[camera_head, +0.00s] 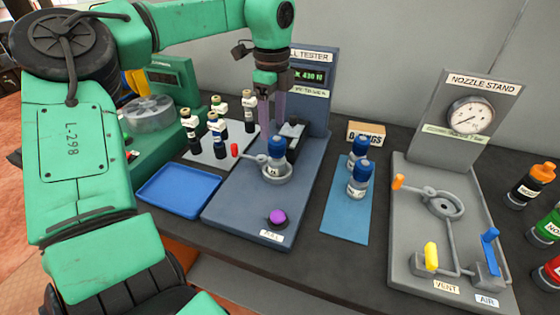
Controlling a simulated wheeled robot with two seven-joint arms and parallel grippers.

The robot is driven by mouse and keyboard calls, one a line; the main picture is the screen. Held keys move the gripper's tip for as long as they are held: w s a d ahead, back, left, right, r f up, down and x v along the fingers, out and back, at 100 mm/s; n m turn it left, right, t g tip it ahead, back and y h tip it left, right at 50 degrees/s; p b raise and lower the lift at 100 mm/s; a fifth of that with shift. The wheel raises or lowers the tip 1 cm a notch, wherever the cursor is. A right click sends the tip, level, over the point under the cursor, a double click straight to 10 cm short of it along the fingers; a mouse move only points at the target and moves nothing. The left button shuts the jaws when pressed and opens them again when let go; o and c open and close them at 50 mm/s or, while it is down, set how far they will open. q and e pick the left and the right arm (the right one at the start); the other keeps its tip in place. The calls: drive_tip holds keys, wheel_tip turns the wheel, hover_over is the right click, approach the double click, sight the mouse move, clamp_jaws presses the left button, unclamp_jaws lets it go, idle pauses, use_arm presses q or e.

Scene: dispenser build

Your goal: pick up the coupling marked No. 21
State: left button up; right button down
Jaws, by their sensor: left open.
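Several small dark couplings with pale labels and blue, green or yellow bands stand upright on a light mat (208,153) left of the tester. Two blue-capped pieces (358,180) stand on a blue mat (343,218), and another blue-topped piece (277,150) stands in the ring of the tester (225,205). The numbers are too small to read, so I cannot tell which coupling is No. 21. My left gripper (272,122) is open, pointing down above the tester, just above and behind the blue-topped piece in the ring. My right gripper is out of view.
An empty blue tray (178,189) lies at the front left. A purple button (277,216) is on the tester's front. The nozzle stand (420,220) with its gauge and levers is at the right, beside several coloured bottles (532,184).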

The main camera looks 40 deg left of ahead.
sight(277, 155)
use_arm(q)
wheel_tip(277, 155, down, 4)
drive_tip(key=shift+f+p, duration=0.1)
drive_tip(key=shift+p, duration=0.2)
drive_tip(key=f, duration=0.1)
drive_tip(key=f+p, duration=0.1)
drive_tip(key=f, duration=0.3)
drive_tip(key=shift+w+d+f+p, duration=0.15)
drive_tip(key=shift+w+d+p, duration=0.15)
drive_tip(key=shift+w+a+f, duration=0.1)
drive_tip(key=shift+f, duration=0.4)
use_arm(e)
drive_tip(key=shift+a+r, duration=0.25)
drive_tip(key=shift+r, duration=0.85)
use_arm(q)
drive_tip(key=shift+r, duration=0.1)
clamp_jaws()
